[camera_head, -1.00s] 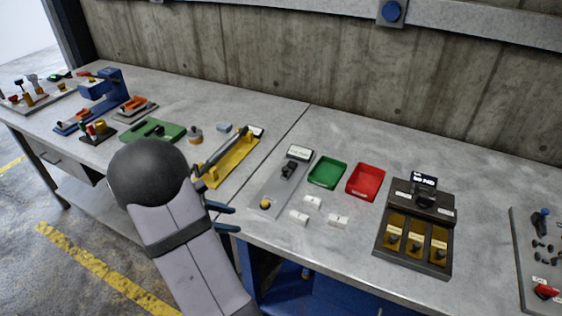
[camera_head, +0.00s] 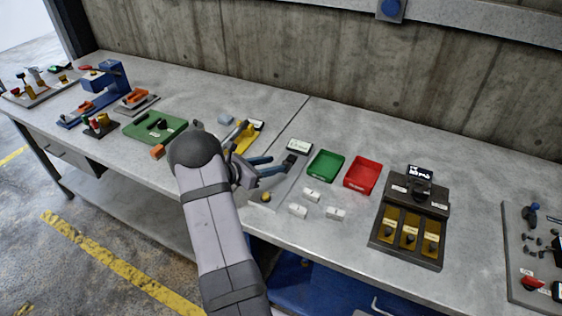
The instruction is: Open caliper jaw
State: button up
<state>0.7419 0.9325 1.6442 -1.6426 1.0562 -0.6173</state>
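The caliper appears to be the grey plate fixture (camera_head: 280,187) near the bench's front edge. It has a yellow knob (camera_head: 266,197) at its near end and a small display block (camera_head: 299,146) at its far end. My gripper (camera_head: 280,162) is over the fixture's left and middle part, with its blue fingers apart and nothing seen between them. The dark jaw or slider part is mostly hidden by the fingers. I cannot tell whether a finger touches it.
Three white blocks (camera_head: 298,211) lie right of the plate. A green tray (camera_head: 325,166) and a red tray (camera_head: 363,174) stand behind them. A black station (camera_head: 412,220) is further right. A yellow fixture (camera_head: 243,139) and a green fixture (camera_head: 155,127) are left.

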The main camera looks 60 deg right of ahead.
aim_at(284, 162)
jog(key=shift+p+x, duration=0.7)
jog(key=shift+x, duration=1.7)
grip_shut()
